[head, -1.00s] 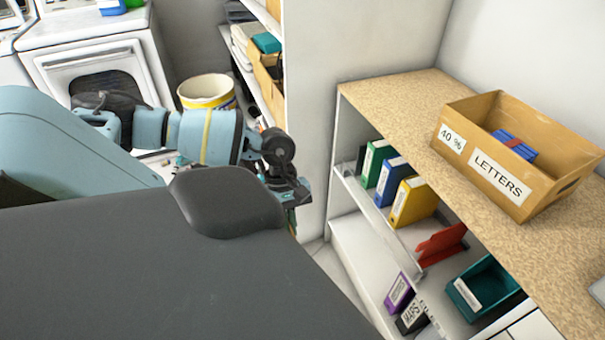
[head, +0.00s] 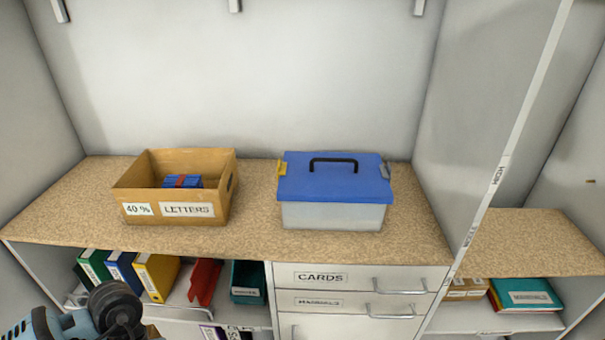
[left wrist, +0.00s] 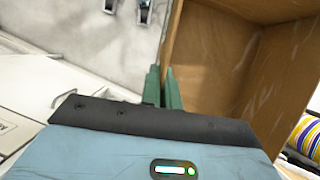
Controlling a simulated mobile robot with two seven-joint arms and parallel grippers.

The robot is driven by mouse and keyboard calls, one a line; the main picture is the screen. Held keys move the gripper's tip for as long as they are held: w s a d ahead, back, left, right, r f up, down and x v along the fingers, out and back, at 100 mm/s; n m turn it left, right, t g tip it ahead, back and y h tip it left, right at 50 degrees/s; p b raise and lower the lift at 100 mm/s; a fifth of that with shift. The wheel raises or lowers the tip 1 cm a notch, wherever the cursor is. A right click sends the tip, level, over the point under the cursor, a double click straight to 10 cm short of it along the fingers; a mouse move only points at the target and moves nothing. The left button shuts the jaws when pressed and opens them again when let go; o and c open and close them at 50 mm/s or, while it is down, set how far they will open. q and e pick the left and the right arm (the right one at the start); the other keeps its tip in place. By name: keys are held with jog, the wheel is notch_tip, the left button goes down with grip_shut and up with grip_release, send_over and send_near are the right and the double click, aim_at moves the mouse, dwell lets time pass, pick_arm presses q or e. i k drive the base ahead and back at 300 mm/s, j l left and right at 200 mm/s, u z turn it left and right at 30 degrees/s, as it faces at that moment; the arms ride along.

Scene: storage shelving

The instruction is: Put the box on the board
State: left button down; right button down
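A brown open box (left wrist: 225,60) fills the upper right of the left wrist view, close to my left gripper. The green fingers of my left gripper (left wrist: 163,88) are close together, one on each side of the box's thin wall edge, and look shut on it. In the head view only part of my left arm shows at the lower left; its fingertips are out of that picture. The speckled tan board (head: 258,215) holds a cardboard box labelled LETTERS (head: 186,209) at left and a clear box with a blue lid (head: 335,183) at right. My right gripper is not in view.
Below the board are binders (head: 155,275), a red file holder (head: 205,280), a teal bin (head: 248,280) and drawers labelled CARDS (head: 345,275). A narrow gap of bare board separates the two boxes. A white upright divider (head: 497,170) stands at right. A striped bucket (left wrist: 308,135) shows in the wrist view.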

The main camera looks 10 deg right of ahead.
aim_at(516, 237)
jog(key=k+l+z, duration=0.35)
jog(key=l, duration=1.75)
jog(key=l+z, duration=0.4)
jog(key=l, duration=1.75)
